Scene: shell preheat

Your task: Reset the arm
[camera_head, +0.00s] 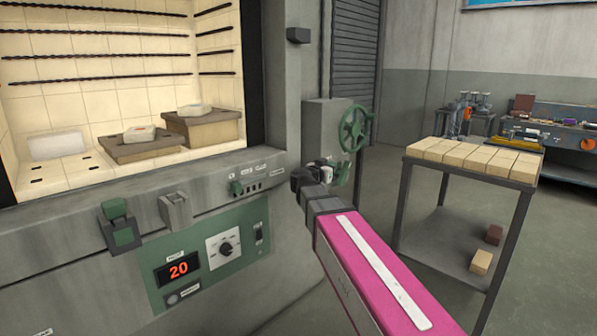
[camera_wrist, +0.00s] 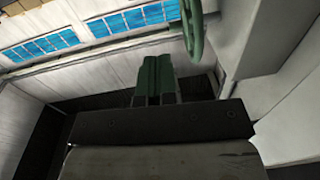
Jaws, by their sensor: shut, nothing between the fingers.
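My arm, a pink link with a white stripe, reaches forward from the lower right in the head view. My gripper (camera_head: 340,172) is at its far end, beside the kiln's front and just below the green handwheel (camera_head: 354,128). In the wrist view my gripper (camera_wrist: 157,62) shows two green fingers closed together with nothing between them. The handwheel's rim (camera_wrist: 192,28) is close to the right of the fingertips there. I cannot tell from these views whether they touch.
The open kiln (camera_head: 60,110) at left holds shell pieces on blocks (camera_head: 203,130). Its control panel (camera_head: 210,258) reads 20. A metal table (camera_head: 470,170) with pale bricks (camera_head: 475,158) stands at right. A workbench (camera_head: 570,150) is behind it. Some floor between them is clear.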

